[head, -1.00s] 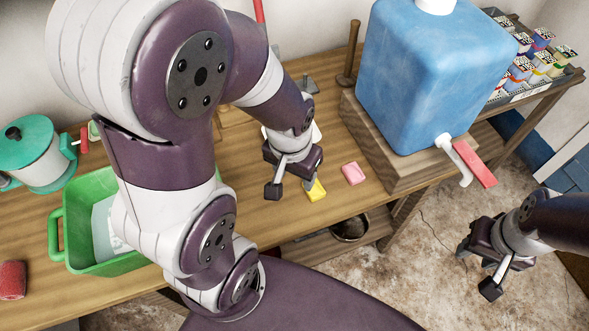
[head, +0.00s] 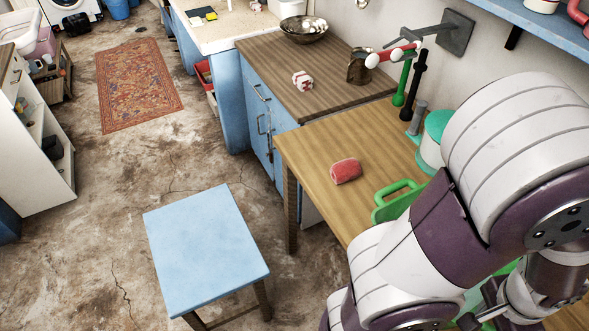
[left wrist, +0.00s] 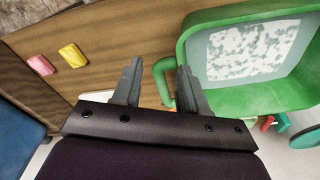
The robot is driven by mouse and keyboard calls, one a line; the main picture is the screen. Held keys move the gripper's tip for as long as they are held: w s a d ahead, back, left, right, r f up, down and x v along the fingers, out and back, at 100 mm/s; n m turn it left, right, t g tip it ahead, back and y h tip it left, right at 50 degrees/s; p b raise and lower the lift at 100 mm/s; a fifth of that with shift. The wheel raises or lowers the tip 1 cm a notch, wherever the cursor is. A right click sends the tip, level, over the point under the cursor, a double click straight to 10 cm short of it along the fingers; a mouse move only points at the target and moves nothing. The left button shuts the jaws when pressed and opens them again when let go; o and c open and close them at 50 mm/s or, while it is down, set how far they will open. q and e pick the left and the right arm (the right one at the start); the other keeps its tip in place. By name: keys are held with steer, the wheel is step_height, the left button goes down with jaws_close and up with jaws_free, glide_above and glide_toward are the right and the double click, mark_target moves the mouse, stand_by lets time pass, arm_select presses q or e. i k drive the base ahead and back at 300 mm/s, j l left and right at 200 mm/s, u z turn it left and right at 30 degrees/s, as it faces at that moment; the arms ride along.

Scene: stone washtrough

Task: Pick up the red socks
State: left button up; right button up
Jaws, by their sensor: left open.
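A rolled red bundle, which looks like the red socks (head: 345,170), lies on the wooden table near its left end in the head view. It does not show in the left wrist view. My left arm fills the right of the head view, and its hand is mostly cut off at the bottom edge. In the left wrist view my left gripper (left wrist: 158,85) is open and empty, with its fingers apart over the table, beside the green tub (left wrist: 170,42). My right gripper is not in view.
The green tub's handle (head: 398,198) stands right of the red bundle. A red-and-white bundle (head: 302,81) and a dark bowl (head: 304,29) are on the brown counter beyond. A blue stool (head: 205,245) stands on the floor. Pink (left wrist: 40,65) and yellow (left wrist: 72,55) blocks lie on the table.

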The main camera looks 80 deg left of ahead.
mark_target(347, 169)
steer(key=u, duration=2.55)
steer(key=i+j, duration=0.2)
steer(key=j, duration=0.2)
steer(key=i+j+z, duration=0.1)
steer(key=z, duration=0.3)
steer(key=j+z, duration=0.2)
steer(key=z, duration=0.25)
steer(key=j+z, duration=0.2)
steer(key=z, duration=0.2)
steer(key=j+z, duration=0.2)
steer(key=z, duration=0.25)
steer(key=i, duration=0.05)
